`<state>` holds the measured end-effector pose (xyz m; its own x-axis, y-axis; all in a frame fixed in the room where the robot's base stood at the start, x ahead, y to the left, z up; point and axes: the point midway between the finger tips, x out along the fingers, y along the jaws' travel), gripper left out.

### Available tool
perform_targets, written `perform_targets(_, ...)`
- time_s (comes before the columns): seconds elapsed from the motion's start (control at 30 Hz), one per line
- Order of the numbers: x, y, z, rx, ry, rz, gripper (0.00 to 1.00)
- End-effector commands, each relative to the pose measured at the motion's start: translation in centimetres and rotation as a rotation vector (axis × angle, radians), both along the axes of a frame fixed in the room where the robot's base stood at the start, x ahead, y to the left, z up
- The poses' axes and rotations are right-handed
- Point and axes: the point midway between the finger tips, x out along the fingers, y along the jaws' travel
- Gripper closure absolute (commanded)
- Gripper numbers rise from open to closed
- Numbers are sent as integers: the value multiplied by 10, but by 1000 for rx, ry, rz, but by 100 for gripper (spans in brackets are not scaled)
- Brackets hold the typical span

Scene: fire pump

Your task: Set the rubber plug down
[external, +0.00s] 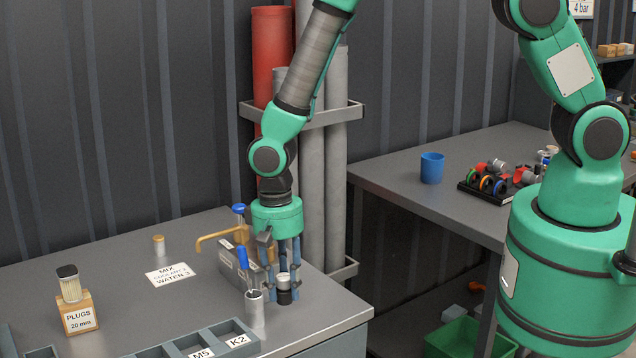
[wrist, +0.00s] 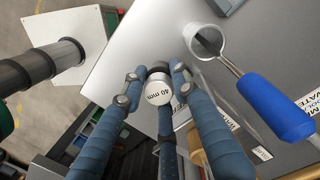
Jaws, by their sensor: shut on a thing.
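The rubber plug (external: 284,296) is dark below with a pale top, marked "40 mm" in the wrist view (wrist: 158,93). My gripper (external: 283,290) points down near the right end of the grey bench (external: 120,295), its blue fingers closed around the plug. In the wrist view, the fingertips (wrist: 158,80) are on either side of the plug, and a third finger is below it. The plug looks upright and at or just above the bench top; I cannot tell whether it touches.
A grey cup (external: 255,312) with a blue-handled tool (wrist: 275,105) stands close left of the plug. A labelled compartment tray (external: 198,342) lies in front. A brass tap (external: 212,238) is behind. Bare bench lies between.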

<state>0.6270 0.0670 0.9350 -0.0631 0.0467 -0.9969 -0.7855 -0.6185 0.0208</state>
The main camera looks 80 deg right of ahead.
Motion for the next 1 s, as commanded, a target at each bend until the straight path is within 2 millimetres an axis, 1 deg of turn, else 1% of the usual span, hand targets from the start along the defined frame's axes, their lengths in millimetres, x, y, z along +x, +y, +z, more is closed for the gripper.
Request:
perform_targets(0.3, 0, 0, -27, 0, 0, 0, 100)
perform_targets(0.83, 0, 0, -34, 0, 0, 0, 100)
perform_targets(0.87, 0, 0, -34, 0, 0, 0, 67)
perform_targets(0.9, 0, 0, -34, 0, 0, 0, 63)
perform_targets(1.0, 0, 0, -33, 0, 0, 0, 63)
